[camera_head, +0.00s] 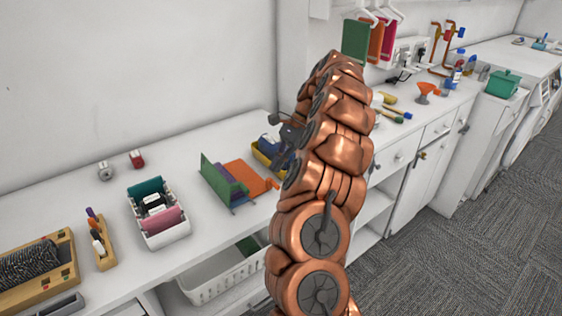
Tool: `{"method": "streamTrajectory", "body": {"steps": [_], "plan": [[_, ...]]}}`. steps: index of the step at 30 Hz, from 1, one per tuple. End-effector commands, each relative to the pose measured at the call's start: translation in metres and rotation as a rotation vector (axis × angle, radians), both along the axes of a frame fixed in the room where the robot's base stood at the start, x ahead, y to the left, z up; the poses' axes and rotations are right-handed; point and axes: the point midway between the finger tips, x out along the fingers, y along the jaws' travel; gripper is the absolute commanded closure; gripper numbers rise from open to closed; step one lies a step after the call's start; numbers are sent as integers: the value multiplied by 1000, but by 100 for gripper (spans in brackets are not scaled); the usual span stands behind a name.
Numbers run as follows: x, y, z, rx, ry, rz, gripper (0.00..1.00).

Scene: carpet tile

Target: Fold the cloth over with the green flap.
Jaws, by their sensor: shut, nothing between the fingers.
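The cloth (240,182) lies on the white counter, left of my arm. It shows a green flap, a purple part and an orange part. The green flap (218,174) stands up steeply along the cloth's left side, and the orange part lies flat to its right. My gripper (275,120) is small and dark in this view, partly hidden behind my copper arm. It is shut and empty, up and to the right of the cloth, apart from it.
A yellow bin (261,158) with a blue thing stands right of the cloth, close to my gripper. A white box (168,236) of coloured items stands to the left. Bare counter lies behind the cloth. A white basket (212,288) sits below.

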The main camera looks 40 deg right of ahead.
Motion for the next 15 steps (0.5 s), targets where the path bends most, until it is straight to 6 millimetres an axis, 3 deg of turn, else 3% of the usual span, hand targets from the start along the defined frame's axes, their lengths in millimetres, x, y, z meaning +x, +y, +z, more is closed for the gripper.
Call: {"method": "streamTrajectory", "body": {"steps": [15], "plan": [[2,30,-37,3,2,3,100]]}}
